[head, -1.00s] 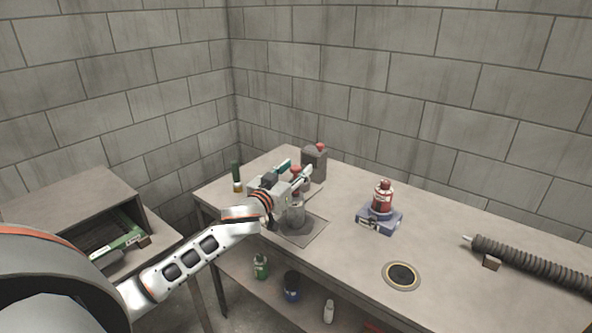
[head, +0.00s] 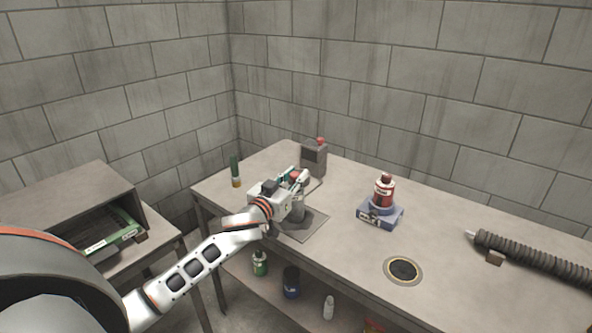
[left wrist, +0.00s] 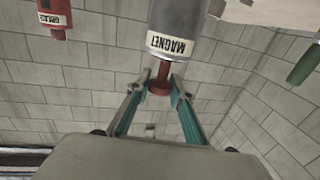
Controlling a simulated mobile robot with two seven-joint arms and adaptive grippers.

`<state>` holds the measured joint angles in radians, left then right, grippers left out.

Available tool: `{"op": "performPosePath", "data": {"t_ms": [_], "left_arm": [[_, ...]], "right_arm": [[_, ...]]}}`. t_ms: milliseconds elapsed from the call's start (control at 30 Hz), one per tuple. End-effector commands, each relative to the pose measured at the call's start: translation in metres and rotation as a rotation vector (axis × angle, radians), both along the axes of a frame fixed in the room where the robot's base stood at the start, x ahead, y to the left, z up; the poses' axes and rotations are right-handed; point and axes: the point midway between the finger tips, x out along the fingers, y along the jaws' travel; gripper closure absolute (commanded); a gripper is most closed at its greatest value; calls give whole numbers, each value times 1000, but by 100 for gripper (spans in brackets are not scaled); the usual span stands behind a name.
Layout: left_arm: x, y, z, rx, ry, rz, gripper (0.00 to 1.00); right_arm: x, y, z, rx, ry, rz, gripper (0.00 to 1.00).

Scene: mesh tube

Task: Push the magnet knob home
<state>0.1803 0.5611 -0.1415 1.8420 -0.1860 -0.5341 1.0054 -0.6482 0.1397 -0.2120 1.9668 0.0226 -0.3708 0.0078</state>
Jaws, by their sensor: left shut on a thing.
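The magnet (head: 297,210) is a grey cylinder standing on a dark square plate (head: 310,228) on the workbench. In the left wrist view, which looks upside down, the cylinder (left wrist: 182,20) carries a "MAGNET" label. Its red knob (left wrist: 159,87) sits on a red stem that sticks out of the cylinder's end, with a length of stem showing. My left gripper (head: 299,179) is above the cylinder; in the left wrist view its two teal-sided fingers (left wrist: 161,84) are closed in on the knob from both sides. In the head view the gripper mostly hides the knob. My right gripper is not in view.
A dark canister (head: 313,160) stands just behind the magnet, and a green-handled tool (head: 235,172) stands to the left. A red bottle (head: 384,190) sits on a blue block (head: 367,214) to the right. A ringed disc (head: 403,270) and a ribbed hose (head: 535,264) lie further right.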

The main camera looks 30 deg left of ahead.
Motion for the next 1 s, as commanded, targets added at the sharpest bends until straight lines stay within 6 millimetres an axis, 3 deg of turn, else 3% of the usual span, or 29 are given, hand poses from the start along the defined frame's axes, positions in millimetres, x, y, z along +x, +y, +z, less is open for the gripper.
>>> {"op": "performPosePath", "data": {"t_ms": [33,267,300,367,767,1000], "left_arm": [[0,1,-9,-2,7,2,100],[0,1,-8,0,8,3,100],[0,1,-8,0,9,3,76],[0,1,-8,1,9,3,60],[-2,1,-5,1,3,2,60],[-32,-2,-6,-2,6,1,60]], "right_arm": [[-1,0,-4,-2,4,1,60],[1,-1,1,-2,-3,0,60],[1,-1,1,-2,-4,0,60],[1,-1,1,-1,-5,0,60],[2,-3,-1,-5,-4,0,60],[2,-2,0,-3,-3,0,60]]}}
